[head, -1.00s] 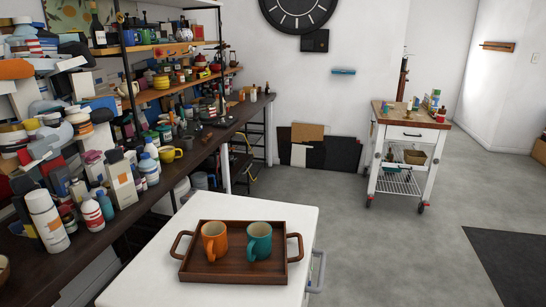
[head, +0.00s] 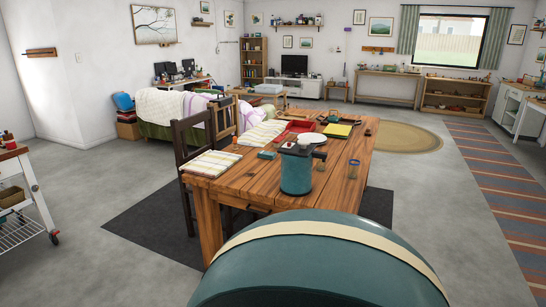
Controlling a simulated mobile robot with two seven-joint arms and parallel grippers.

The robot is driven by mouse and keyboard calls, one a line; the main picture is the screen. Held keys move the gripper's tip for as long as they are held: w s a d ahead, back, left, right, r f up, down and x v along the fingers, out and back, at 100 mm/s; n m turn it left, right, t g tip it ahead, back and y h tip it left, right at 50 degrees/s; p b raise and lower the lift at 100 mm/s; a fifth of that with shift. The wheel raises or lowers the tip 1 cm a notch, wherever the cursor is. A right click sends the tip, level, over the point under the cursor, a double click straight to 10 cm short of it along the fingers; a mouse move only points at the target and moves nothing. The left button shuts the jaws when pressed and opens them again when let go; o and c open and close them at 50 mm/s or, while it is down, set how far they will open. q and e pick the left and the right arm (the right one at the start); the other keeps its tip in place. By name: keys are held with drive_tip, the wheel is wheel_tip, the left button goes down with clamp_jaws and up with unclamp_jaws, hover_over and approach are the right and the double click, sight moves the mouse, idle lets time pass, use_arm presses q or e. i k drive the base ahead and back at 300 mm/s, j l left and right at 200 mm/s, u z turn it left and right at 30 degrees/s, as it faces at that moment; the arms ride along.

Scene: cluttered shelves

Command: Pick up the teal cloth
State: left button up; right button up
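A small flat teal piece (head: 266,155) lies on the wooden table, left of a teal cylinder with a grey top. It may be the teal cloth, but it is too small to tell its material. Neither of my grippers is clearly in view. No gripper is seen touching the teal piece.
A large teal rounded form (head: 320,270) fills the bottom foreground. Grey floor is open at right.

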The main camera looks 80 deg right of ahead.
sight(268, 155)
drive_tip(key=z, duration=3.4)
drive_tip(key=i+u, duration=0.3)
drive_tip(key=i, duration=0.2)
drive_tip(key=i+l+u, duration=0.3)
drive_tip(key=i, duration=0.2)
drive_tip(key=i+j+u, duration=0.15)
drive_tip(key=u, duration=0.25)
drive_tip(key=i+u, duration=0.5)
drive_tip(key=u, duration=0.25)
drive_tip(key=i+u, duration=0.35)
drive_tip(key=i+j+u, duration=0.15)
drive_tip(key=i+u, duration=0.3)
drive_tip(key=i, duration=0.2)
drive_tip(key=i+u, duration=0.5)
drive_tip(key=i, duration=0.15)
drive_tip(key=i+z, duration=0.15)
drive_tip(key=i, duration=0.65)
drive_tip(key=i+j+z, duration=0.2)
drive_tip(key=i, duration=0.55)
